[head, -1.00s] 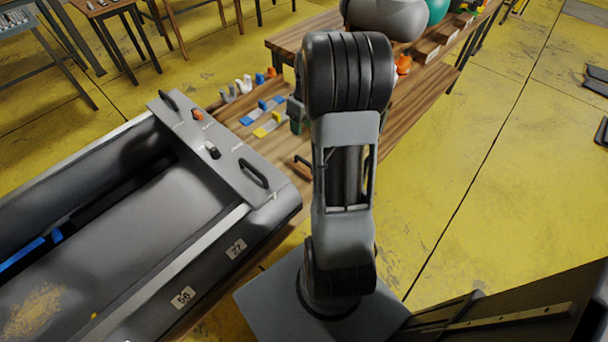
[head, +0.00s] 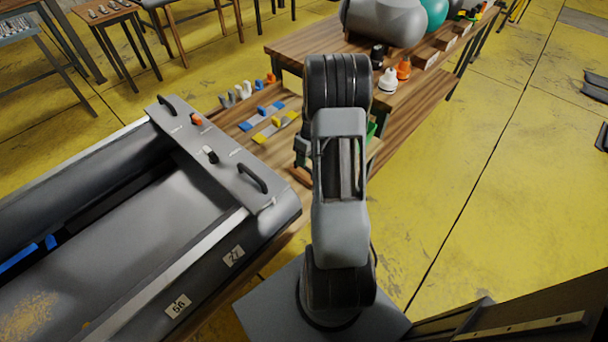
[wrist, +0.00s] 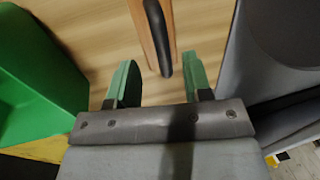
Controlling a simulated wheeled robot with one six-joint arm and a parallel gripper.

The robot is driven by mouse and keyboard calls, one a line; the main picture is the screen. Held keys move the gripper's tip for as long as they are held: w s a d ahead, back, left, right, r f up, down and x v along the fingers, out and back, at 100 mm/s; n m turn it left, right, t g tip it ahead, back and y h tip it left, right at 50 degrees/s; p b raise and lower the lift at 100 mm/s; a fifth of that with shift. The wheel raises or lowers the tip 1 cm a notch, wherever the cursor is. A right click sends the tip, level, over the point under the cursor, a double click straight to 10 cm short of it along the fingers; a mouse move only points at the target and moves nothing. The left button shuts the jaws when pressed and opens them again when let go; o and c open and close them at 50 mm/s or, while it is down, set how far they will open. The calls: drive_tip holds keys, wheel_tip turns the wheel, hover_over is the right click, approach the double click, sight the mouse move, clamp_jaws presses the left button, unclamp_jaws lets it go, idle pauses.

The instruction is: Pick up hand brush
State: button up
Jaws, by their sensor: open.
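The hand brush, with a light wooden body (wrist: 143,30) and a dark strip along its right side, is in the wrist view at the top centre, lying on the wooden bench top. Its lower end reaches down between my fingertips. My gripper (wrist: 160,68) is open, with one green finger to the left of the brush and one to the right. Gaps show on both sides, and I cannot tell the height above the brush. The brush's upper end is cut off by the frame. In the head view my arm hides most of the gripper.
A green bin (wrist: 40,75) stands close at the left in the wrist view, and a grey body (wrist: 275,60) is close at the right.

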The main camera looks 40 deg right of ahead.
sight(304, 172)
drive_tip(key=shift+s+a+f, duration=0.1)
drive_tip(key=shift+a+f, duration=0.1)
drive_tip(key=shift+f, duration=0.5)
drive_tip(key=shift+a+f, duration=0.15)
drive_tip(key=shift+f, duration=0.5)
drive_tip(key=shift+s+a+f, duration=0.1)
drive_tip(key=shift+a+f, duration=0.1)
drive_tip(key=shift+f, duration=0.5)
drive_tip(key=shift+c, duration=0.4)
clamp_jaws()
